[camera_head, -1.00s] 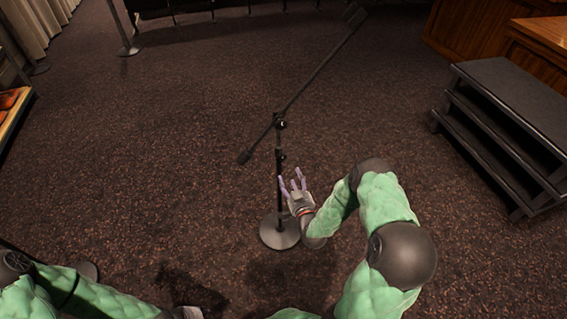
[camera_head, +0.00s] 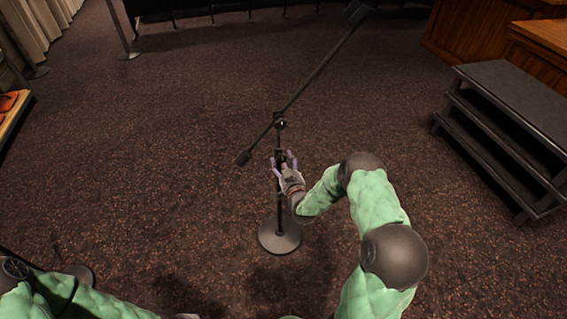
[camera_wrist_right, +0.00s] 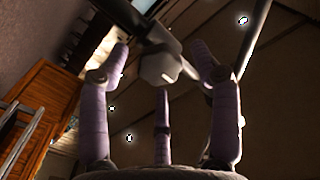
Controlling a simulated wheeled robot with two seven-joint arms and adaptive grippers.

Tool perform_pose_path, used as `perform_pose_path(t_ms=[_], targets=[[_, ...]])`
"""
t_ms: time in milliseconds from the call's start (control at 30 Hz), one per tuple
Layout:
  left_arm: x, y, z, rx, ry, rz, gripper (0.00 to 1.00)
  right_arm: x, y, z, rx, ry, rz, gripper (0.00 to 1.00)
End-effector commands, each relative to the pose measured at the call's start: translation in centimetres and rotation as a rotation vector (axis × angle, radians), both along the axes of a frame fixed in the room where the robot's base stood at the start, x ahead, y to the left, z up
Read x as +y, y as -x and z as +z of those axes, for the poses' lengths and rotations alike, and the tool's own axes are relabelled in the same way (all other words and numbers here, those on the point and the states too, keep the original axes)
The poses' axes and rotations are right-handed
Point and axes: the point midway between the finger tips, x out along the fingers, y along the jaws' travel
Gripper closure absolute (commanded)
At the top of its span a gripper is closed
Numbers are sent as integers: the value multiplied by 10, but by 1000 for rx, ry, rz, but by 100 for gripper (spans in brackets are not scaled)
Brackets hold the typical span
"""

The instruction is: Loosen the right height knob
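A dark microphone stand with a round base (camera_head: 280,234), an upright pole and a long slanted boom (camera_head: 318,75) stands on the carpet. My right gripper (camera_head: 284,160) is at the pole's middle, below the boom joint (camera_head: 280,123), and hides part of the pole there. In the right wrist view, a grey faceted knob (camera_wrist_right: 160,68) sits between the spread purple fingertips of this gripper (camera_wrist_right: 162,75). The fingers look open around it, with gaps at the sides; contact cannot be told. My left arm enters at the lower left; its gripper is out of view.
Black steps (camera_head: 505,120) stand at the right beside wooden furniture (camera_head: 485,30). The boom crosses above my right gripper. Open carpet surrounds the stand.

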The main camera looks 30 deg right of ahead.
Motion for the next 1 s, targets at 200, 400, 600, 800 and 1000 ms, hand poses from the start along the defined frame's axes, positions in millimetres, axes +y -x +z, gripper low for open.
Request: perform_pose_path(t_ms=[200, 400, 600, 800, 1000], targets=[[0, 0, 0, 0, 0, 0, 60, 0, 0, 0, 0, 0, 0, 92], [0, 0, 0, 0, 0, 0, 60, 0, 0, 0, 0, 4, 0, 93], [0, 0, 0, 0, 0, 0, 60, 0, 0, 0, 11, 49, 1, 93], [0, 0, 0, 0, 0, 0, 60, 0, 0, 1, 38, 165, 0, 93], [0, 0, 0, 0, 0, 0, 60, 0, 0, 1, 78, 337, -1, 93]])
